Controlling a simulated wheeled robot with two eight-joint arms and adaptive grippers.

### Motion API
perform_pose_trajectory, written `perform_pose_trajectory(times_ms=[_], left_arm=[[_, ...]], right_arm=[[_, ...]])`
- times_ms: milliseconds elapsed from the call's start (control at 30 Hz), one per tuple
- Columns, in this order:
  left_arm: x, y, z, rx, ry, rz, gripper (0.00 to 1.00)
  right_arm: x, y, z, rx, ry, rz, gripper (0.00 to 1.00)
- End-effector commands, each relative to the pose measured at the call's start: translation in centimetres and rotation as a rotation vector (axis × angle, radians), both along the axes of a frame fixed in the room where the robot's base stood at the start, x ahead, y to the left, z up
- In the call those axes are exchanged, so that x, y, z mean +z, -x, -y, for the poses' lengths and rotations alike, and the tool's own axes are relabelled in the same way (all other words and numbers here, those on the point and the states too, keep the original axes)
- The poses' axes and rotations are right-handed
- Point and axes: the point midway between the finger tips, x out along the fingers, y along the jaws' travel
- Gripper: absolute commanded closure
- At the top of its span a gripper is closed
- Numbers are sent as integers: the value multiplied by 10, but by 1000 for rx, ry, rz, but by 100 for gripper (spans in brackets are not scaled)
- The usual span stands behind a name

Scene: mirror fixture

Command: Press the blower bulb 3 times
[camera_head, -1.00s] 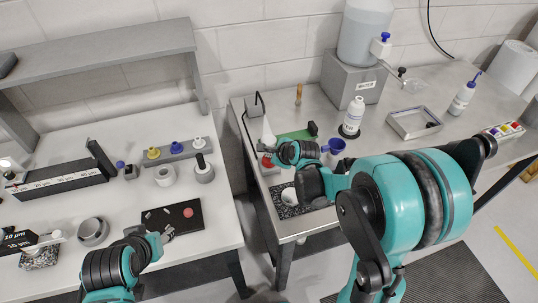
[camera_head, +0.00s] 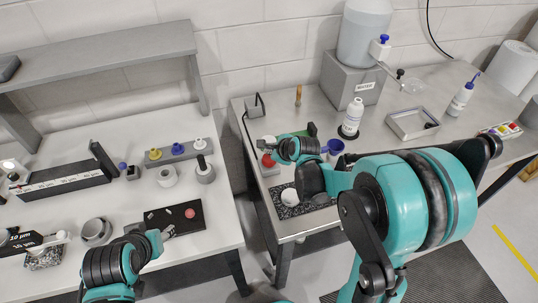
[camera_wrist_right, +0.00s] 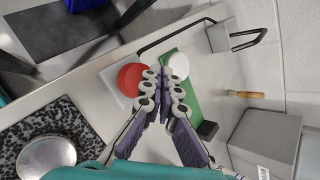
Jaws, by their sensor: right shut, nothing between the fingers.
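A red round dome, which looks like the blower bulb (camera_head: 267,160), sits on a pale block at the near left of the right-hand steel table. It also shows in the right wrist view (camera_wrist_right: 131,78). My right gripper (camera_head: 277,156) is over this corner, with its fingers shut and empty. In the wrist view its fingertips (camera_wrist_right: 163,82) appear just beside the red dome; I cannot tell whether they touch it. My left gripper (camera_head: 168,232) is over the left table near a black tray (camera_head: 158,222); its finger opening is too small to judge.
A green board (camera_wrist_right: 184,93) with a white round piece (camera_wrist_right: 178,66) lies beside the dome. A grey box with a bent black rod (camera_wrist_right: 219,35) stands behind. A speckled tray (camera_head: 289,208) with a white disc is in front. A white bottle (camera_head: 352,117) stands to the right.

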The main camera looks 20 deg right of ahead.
Motion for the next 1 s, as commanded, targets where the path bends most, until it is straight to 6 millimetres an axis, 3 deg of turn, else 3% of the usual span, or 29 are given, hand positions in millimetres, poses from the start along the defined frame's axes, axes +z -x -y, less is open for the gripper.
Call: perform_pose_trajectory(times_ms=[167, 600, 1000], left_arm=[[5, 0, 0, 0, 0, 0, 55], [38, 0, 0, 0, 0, 0, 55], [38, 0, 0, 0, 0, 0, 55]], right_arm=[[6, 0, 0, 0, 0, 0, 100], [49, 0, 0, 0, 0, 0, 100], [50, 0, 0, 0, 0, 0, 100]])
